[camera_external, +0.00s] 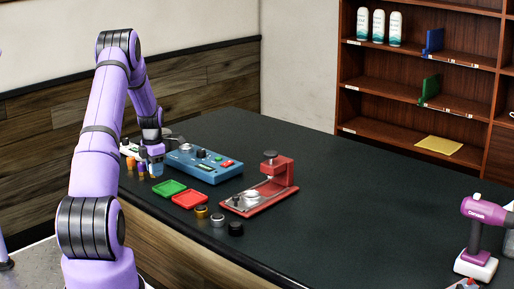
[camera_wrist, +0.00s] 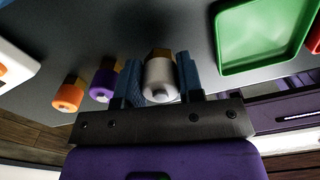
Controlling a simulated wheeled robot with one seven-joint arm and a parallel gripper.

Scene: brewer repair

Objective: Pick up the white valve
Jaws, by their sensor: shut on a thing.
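The white valve (camera_wrist: 160,80) is upright between the two blue fingers of my gripper (camera_wrist: 160,85) in the wrist view. It has a white rounded body with a brass-coloured part at its far end. My gripper is shut on it. An orange valve (camera_wrist: 68,95) and a purple valve (camera_wrist: 103,84) stand to its left in the wrist view. In the external view, my gripper (camera_external: 152,168) is low at the left end of the dark counter, beside the orange valve (camera_external: 131,163) and purple valve (camera_external: 141,169).
A green tray (camera_external: 170,187) and red tray (camera_external: 190,199) lie close to my gripper. A blue control box (camera_external: 205,165) sits behind them. A red press (camera_external: 262,190) and several round knobs (camera_external: 218,219) are farther right. The counter's middle (camera_external: 340,200) is clear.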

